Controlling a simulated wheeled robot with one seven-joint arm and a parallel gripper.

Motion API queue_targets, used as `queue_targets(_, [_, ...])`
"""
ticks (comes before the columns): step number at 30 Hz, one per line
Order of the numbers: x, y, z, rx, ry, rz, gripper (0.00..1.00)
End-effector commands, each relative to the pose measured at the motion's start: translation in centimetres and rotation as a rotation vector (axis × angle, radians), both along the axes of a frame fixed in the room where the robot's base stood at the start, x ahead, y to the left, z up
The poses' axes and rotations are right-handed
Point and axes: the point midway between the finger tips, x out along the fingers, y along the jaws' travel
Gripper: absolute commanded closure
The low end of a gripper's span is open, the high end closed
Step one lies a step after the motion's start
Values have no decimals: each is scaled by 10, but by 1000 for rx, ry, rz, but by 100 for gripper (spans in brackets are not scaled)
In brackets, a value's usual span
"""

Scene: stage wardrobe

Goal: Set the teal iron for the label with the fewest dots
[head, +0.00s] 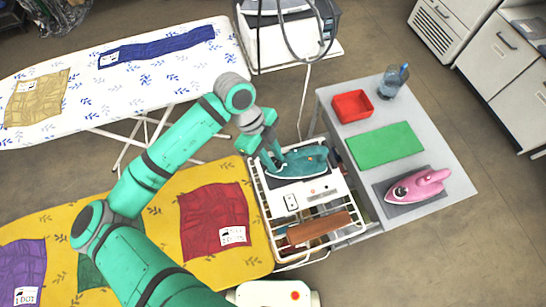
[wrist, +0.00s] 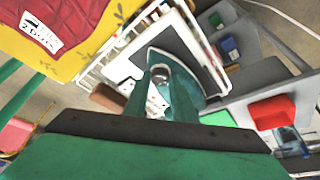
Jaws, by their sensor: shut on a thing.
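The teal iron (head: 308,160) rests on a dark pad on the white panel (head: 315,190) at the top of a wire rack. My gripper (head: 270,156) reaches down to its left part. In the wrist view, my gripper (wrist: 162,84) has its fingers closed around a small pale round dial (wrist: 161,74) on the teal iron (wrist: 182,48); its setting is not readable. The purple cloth (head: 22,262) has a label (head: 25,295) reading "1 DOT". The red cloth (head: 212,215) has a label (head: 234,235), seemingly "2 DOTS". The tan cloth (head: 40,100) and blue cloth (head: 165,45) have labels too small to read.
A grey side table (head: 440,160) holds a red tray (head: 352,107), a green mat (head: 385,146), a pink iron (head: 418,184) and a glass (head: 393,83). A brown-handled item (head: 318,228) lies in the rack. A cable runs down behind the rack. Open floor lies to the right.

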Motion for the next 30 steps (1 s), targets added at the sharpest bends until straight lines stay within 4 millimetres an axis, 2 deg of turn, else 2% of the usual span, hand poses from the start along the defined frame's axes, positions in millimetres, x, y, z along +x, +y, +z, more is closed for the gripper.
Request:
queue_targets(25, [0, 0, 0, 0, 0, 1, 99])
queue_targets(26, [0, 0, 0, 0, 0, 1, 70])
queue_targets(27, [0, 0, 0, 0, 0, 1, 60])
queue_targets(30, [0, 0, 0, 0, 0, 1, 57])
